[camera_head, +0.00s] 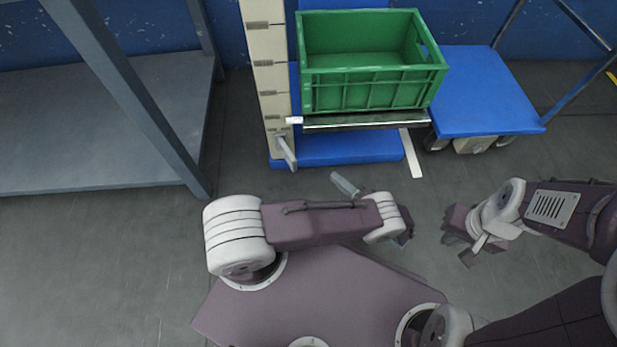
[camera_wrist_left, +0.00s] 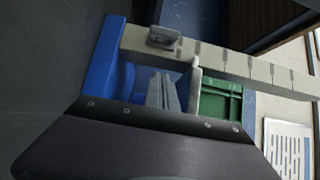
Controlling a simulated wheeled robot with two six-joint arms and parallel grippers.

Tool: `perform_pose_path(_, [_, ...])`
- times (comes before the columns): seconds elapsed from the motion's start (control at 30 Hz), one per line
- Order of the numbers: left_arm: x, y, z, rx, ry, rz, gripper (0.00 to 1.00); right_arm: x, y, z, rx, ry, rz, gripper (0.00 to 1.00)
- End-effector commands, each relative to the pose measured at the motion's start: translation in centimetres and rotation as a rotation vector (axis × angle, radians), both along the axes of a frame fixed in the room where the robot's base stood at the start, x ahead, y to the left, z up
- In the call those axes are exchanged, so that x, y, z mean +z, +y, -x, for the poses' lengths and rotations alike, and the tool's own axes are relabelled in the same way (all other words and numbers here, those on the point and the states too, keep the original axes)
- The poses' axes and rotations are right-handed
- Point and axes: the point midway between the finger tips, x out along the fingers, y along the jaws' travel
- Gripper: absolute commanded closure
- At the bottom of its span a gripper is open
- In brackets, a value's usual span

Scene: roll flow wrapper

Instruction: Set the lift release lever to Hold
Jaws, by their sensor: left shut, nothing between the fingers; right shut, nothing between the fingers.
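The lift release lever (camera_head: 286,150) is a short grey handle low on the front of the pale lift column (camera_head: 266,70), slanting down toward me. It also shows in the left wrist view (camera_wrist_left: 163,38), jutting from the column. I cannot read any lever marking. My left gripper (camera_head: 345,184) is shut and empty, to the right of the lever and nearer me, apart from it. Its closed fingers show in the left wrist view (camera_wrist_left: 163,92); the rest is partly behind my arm. My right gripper (camera_head: 468,257) is shut and empty, farther right over the floor.
A green crate (camera_head: 360,92) rests on the lift's platform (camera_head: 365,122) beside the column, above the blue base (camera_head: 350,150). A blue-topped cart (camera_head: 490,95) stands to the right. A grey metal table (camera_head: 90,130) stands left. The floor between is clear.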

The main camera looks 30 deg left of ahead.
Motion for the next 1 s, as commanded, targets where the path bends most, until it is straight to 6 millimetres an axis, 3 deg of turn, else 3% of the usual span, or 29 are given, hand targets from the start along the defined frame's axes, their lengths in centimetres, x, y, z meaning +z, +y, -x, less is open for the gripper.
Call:
perform_pose_path(0.47, [-0.3, 0.2, -0.2, -0.005, -0.001, 0.001, 1.00, -0.4, 0.0, 0.0, 0.000, -0.001, 0.000, 1.00])
perform_pose_path(0.93, [-0.7, 9.2, -3.3, -0.002, 0.000, 0.002, 1.00, -2.9, 0.0, 0.0, 0.000, 0.000, 0.000, 1.00])
perform_pose_path(1.0, [-0.6, 9.8, -2.5, -0.007, 0.003, 0.002, 1.00, -3.2, 0.0, 0.0, 0.000, 0.000, 0.000, 1.00])
